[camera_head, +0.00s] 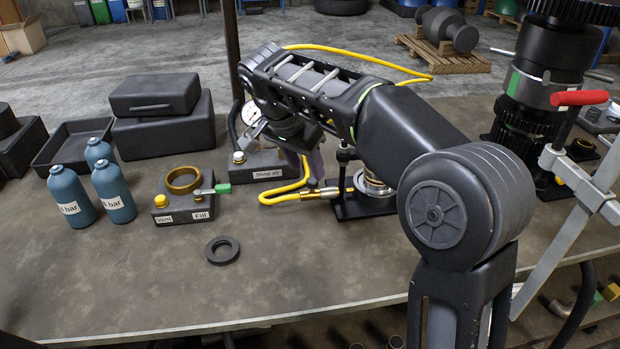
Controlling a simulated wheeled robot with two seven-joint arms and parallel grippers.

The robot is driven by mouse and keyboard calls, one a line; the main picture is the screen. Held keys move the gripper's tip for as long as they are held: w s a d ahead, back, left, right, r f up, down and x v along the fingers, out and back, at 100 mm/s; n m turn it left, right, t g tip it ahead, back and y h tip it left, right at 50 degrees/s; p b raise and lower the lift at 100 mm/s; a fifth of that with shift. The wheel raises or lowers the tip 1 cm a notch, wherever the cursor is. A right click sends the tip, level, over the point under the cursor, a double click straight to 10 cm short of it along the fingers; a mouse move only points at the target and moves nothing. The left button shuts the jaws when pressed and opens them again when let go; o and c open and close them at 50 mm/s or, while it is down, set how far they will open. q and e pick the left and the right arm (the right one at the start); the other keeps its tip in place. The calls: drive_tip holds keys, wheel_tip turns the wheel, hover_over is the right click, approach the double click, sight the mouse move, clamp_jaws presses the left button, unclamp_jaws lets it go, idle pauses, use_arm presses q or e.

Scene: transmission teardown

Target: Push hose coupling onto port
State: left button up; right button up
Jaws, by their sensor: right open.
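My right gripper (303,160) hangs at the end of my right arm, above and left of the coupling, near the "Shop air" block (262,167). It is open and apart from the coupling; its fingertips are partly hidden by the arm. My left gripper is out of view.
A gauge (250,112) stands behind the block. A red-handled clamp (578,97) and a gear stack (545,75) stand right. The front middle of the table is clear.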

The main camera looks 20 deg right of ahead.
sight(312, 180)
drive_tip(key=x, duration=0.5)
clamp_jaws()
idle(0.4)
idle(1.0)
